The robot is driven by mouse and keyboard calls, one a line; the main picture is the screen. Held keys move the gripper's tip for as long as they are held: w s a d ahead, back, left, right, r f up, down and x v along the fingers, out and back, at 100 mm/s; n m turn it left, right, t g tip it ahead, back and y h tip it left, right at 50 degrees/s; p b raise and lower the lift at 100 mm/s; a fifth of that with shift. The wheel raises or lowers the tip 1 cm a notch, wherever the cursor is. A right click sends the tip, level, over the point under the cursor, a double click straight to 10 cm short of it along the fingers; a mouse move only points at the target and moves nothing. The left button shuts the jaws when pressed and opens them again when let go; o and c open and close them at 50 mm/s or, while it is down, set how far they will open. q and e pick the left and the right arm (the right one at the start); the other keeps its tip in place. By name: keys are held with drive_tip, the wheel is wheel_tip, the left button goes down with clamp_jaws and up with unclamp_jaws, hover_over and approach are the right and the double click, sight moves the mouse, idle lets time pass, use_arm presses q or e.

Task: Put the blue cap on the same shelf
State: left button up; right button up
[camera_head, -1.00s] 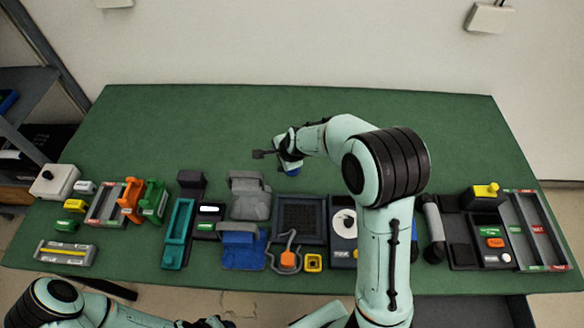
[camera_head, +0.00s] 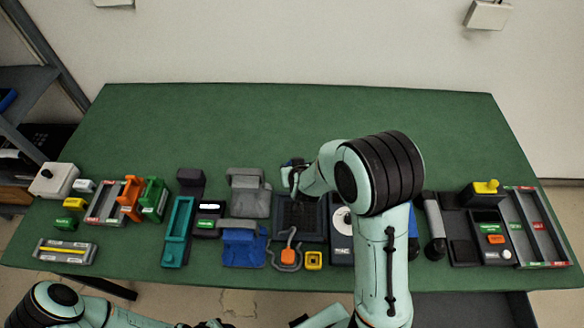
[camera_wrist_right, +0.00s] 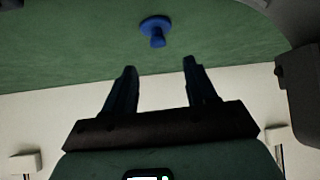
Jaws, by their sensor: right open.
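A small blue cap (camera_wrist_right: 155,27), with a round disc and a narrower knob, sits on the green table top in the right wrist view. My right gripper (camera_wrist_right: 159,66) is open and empty, and the cap lies just beyond its fingertips, apart from them. In the head view the right gripper (camera_head: 292,176) is over the table just behind the dark square tray, and my wrist largely hides its jaws. I cannot make out the cap clearly there. A grey shelf rack (camera_head: 30,78) stands left of the table. My left gripper (camera_head: 215,323) shows only partly at the bottom edge.
A row of devices fills the front of the green table (camera_head: 300,110), including a teal tray (camera_head: 177,232), a grey cradle (camera_head: 249,194), a blue stand (camera_head: 243,247) and a dark tray (camera_head: 298,215). The back of the table is clear.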

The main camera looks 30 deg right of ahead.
drive_tip(key=x, duration=0.2)
drive_tip(key=shift+d+f, duration=0.15)
drive_tip(key=shift+f, duration=0.25)
drive_tip(key=shift+w+d+f+b, duration=0.1)
drive_tip(key=shift+w+f+b, duration=0.25)
drive_tip(key=shift+w, duration=0.25)
drive_tip(key=x, duration=0.4)
drive_tip(key=shift+s+d+f, duration=0.1)
drive_tip(key=shift+f, duration=0.2)
drive_tip(key=shift+w+d+f, duration=0.1)
drive_tip(key=shift+w+f, duration=0.1)
drive_tip(key=shift+w, duration=0.1)
use_arm(q)
drive_tip(key=shift+s+f, duration=0.85)
drive_tip(key=shift+f, duration=0.2)
use_arm(e)
drive_tip(key=c, duration=0.7)
drive_tip(key=shift+r, duration=0.1)
